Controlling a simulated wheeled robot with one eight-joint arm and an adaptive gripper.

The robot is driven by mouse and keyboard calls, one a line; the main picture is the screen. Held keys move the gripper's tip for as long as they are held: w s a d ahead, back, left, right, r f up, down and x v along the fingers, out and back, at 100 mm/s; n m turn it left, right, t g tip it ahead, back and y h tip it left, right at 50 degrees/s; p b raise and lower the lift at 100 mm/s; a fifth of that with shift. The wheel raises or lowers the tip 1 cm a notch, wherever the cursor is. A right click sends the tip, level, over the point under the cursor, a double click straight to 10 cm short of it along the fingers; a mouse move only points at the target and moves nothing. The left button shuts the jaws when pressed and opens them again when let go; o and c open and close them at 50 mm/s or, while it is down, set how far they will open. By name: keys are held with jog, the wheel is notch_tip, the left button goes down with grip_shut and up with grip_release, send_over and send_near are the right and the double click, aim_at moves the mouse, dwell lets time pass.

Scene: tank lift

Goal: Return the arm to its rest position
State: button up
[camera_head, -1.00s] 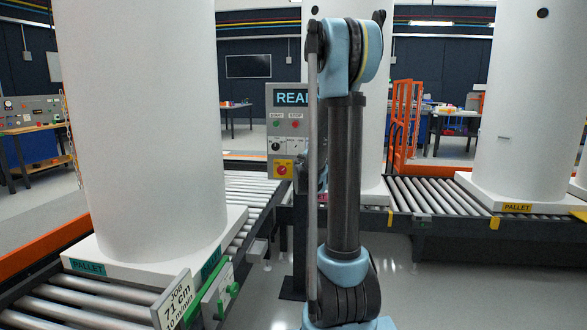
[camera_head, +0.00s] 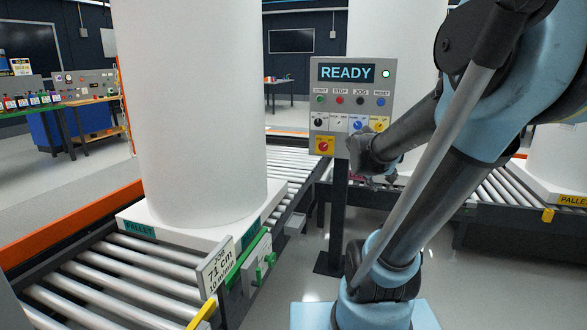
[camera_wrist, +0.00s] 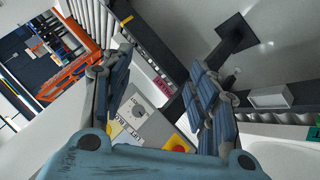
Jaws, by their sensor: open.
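My arm (camera_head: 440,200) rises from its light blue base at the lower middle of the head view and leans right. Its upper part comes back toward the control panel (camera_head: 352,95). Part of the grey panel (camera_wrist: 145,118) shows beyond and below the fingers.
A white tank (camera_head: 190,110) stands on a pallet (camera_head: 190,236) on the left roller conveyor (camera_head: 110,285). A sign reading 71 cm (camera_head: 219,270) stands at its side. The panel shows READY with a lit green lamp. Another tank stands behind the arm. Grey floor is clear around the panel post.

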jog(key=s+a+f+g+y, duration=0.1)
jog(key=s+a+f+y, duration=0.1)
jog(key=s, duration=0.5)
jog(key=s+a+f+m+g+y, duration=0.1)
jog(key=s+a+f+g+y, duration=0.1)
jog(key=s+a+f, duration=0.3)
jog(key=s+a+f+g+y, duration=0.2)
jog(key=s+a+f, duration=0.1)
jog(key=s, duration=0.5)
jog(key=shift+s+a+f, duration=0.3)
jog(key=shift+a+f, duration=0.1)
jog(key=shift+a, duration=0.25)
